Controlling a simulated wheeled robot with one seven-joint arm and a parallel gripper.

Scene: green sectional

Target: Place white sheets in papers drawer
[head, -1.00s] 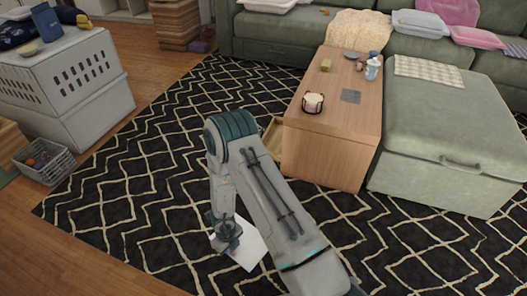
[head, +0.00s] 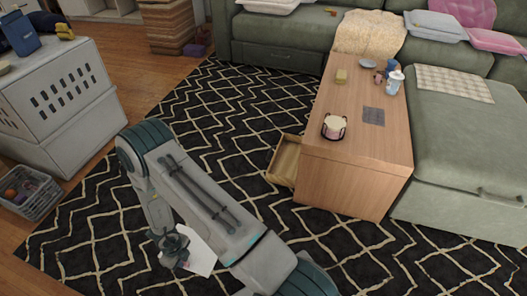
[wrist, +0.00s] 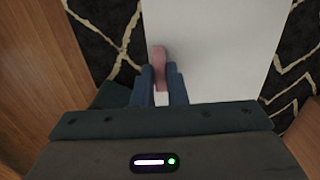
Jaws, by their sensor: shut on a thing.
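The white sheets (head: 203,254) hang from my gripper (head: 180,262) above the patterned rug in the head view, low at the left of centre. In the wrist view the white sheets (wrist: 215,50) fill the upper middle, and my gripper (wrist: 162,72) has its two fingers close together at their near edge. A small pinkish piece (wrist: 160,58) shows between the fingers; I cannot tell what it is. The drawer (head: 284,160) stands pulled out from the left side of the wooden coffee table (head: 350,180). I see only part of its inside.
On the table are a candle in a holder (head: 334,127), a dark square (head: 373,116) and a bottle (head: 395,82). A green ottoman (head: 460,150) stands at the right. A white crate (head: 65,100) and grey basket (head: 35,190) stand left. Open rug (head: 215,120) lies between.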

